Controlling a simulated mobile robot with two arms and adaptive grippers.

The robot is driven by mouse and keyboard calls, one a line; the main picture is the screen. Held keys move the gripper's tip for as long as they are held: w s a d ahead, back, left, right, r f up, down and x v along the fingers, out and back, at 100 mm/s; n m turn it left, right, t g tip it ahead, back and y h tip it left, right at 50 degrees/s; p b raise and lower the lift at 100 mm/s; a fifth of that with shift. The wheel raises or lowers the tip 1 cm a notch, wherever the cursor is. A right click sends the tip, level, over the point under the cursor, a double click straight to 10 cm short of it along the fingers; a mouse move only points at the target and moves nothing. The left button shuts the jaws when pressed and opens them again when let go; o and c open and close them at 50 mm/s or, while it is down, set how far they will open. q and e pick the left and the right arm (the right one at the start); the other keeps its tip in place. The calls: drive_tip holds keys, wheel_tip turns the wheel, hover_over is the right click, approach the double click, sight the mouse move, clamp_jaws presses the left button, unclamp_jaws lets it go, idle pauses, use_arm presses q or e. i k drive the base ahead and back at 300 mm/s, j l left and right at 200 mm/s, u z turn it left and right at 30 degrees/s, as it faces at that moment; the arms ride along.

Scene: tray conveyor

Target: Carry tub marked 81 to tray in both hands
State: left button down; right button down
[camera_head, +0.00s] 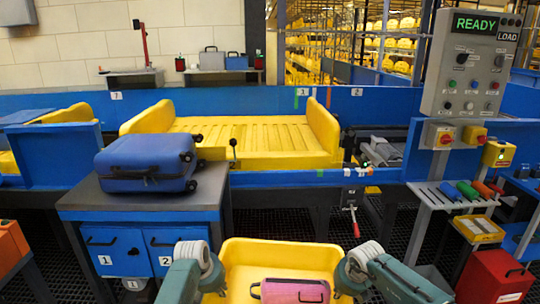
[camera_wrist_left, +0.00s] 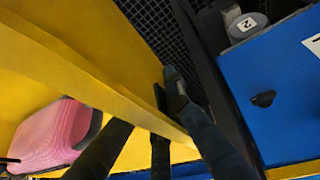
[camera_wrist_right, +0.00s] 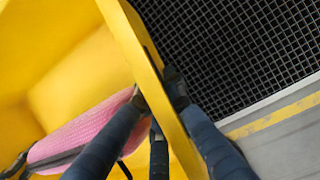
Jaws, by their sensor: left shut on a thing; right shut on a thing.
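A yellow tub (camera_head: 282,252) is in front of me at the bottom of the head view, with a pink case (camera_head: 295,291) inside. No 81 mark can be read on it. My left gripper (camera_wrist_left: 168,100) is shut on the tub's left wall, its fingers on both sides of the rim. My right gripper (camera_wrist_right: 157,88) is shut on the tub's right wall in the same way. The yellow tray (camera_head: 250,140), with raised ends and a ribbed bed, sits empty on the conveyor beyond the tub. The tub's lower part is out of view.
A blue suitcase (camera_head: 148,163) lies on a bench (camera_head: 140,203) at the left. A control panel (camera_head: 471,65) reading READY and LOAD stands at the right. Below it are a tool shelf (camera_head: 455,203) and a red box (camera_head: 497,277). Dark grating (camera_head: 275,222) shows between tub and conveyor.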

sight(274, 141)
drive_tip(key=i+l+u, duration=0.1)
drive_tip(key=i+l, duration=0.65)
